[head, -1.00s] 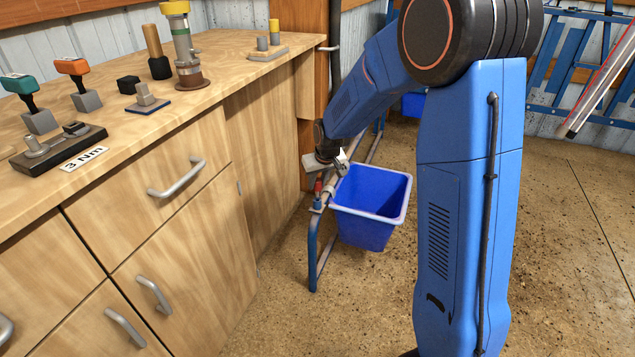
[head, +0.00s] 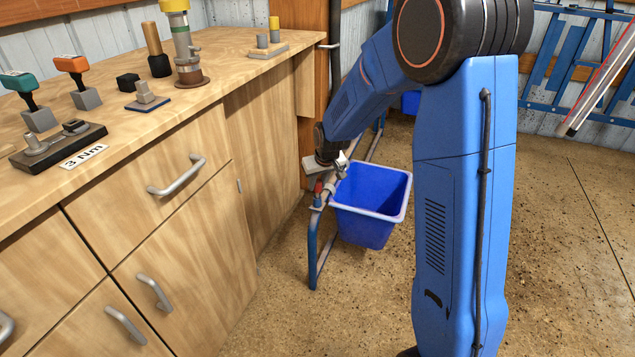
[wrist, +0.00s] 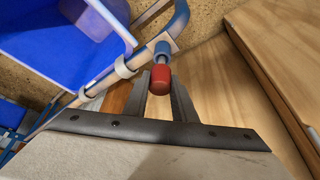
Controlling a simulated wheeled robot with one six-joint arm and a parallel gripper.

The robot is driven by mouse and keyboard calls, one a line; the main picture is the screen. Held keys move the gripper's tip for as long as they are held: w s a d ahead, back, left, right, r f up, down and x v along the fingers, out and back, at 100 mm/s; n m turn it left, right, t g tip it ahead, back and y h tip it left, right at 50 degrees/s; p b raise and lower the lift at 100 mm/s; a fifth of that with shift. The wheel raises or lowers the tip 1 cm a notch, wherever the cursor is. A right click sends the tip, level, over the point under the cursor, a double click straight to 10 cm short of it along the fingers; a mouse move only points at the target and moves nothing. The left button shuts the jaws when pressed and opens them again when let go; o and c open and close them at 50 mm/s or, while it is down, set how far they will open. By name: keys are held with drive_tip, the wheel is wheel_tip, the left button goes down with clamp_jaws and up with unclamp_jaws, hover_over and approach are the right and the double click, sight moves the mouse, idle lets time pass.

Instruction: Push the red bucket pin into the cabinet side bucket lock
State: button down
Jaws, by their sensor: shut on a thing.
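The red bucket pin (wrist: 160,79) shows a rounded red head between the tips of my gripper (wrist: 163,92) in the wrist view, and my gripper is shut on it. Just beyond the head is a blue collar (wrist: 162,50) on the rail, apparently the cabinet side bucket lock. The pin points at this collar; how deep it sits is not clear. In the head view the pin (head: 318,187) is a small red spot just below my gripper (head: 328,168). The blue bucket (head: 372,205) hangs on the rail, right of my gripper.
The blue and grey tubular rail (head: 312,250) stands between the wooden cabinet (head: 190,245) and the bucket. A wooden post (head: 305,110) rises behind. The workbench top (head: 120,120) holds several tools. The floor (head: 290,320) in front of the rail is open.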

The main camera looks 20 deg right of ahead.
drive_tip(key=shift+f, duration=1.4)
drive_tip(key=c, duration=1.4)
unclamp_jaws()
drive_tip(key=v, duration=1.6)
drive_tip(key=s+d+r, duration=0.2)
drive_tip(key=s+r, duration=0.2)
drive_tip(key=s, duration=0.5)
drive_tip(key=s+d+r, duration=0.2)
drive_tip(key=s+r, duration=0.2)
drive_tip(key=s, duration=0.5)
drive_tip(key=shift+m+h, duration=0.3)
drive_tip(key=shift+m, duration=0.6)
drive_tip(key=s, duration=0.6)
drive_tip(key=s+d, duration=0.1)
drive_tip(key=s, duration=0.6)
drive_tip(key=s+d+f, duration=0.1)
drive_tip(key=s, duration=0.5)
drive_tip(key=shift+s+d, duration=0.1)
drive_tip(key=shift+s, duration=0.1)
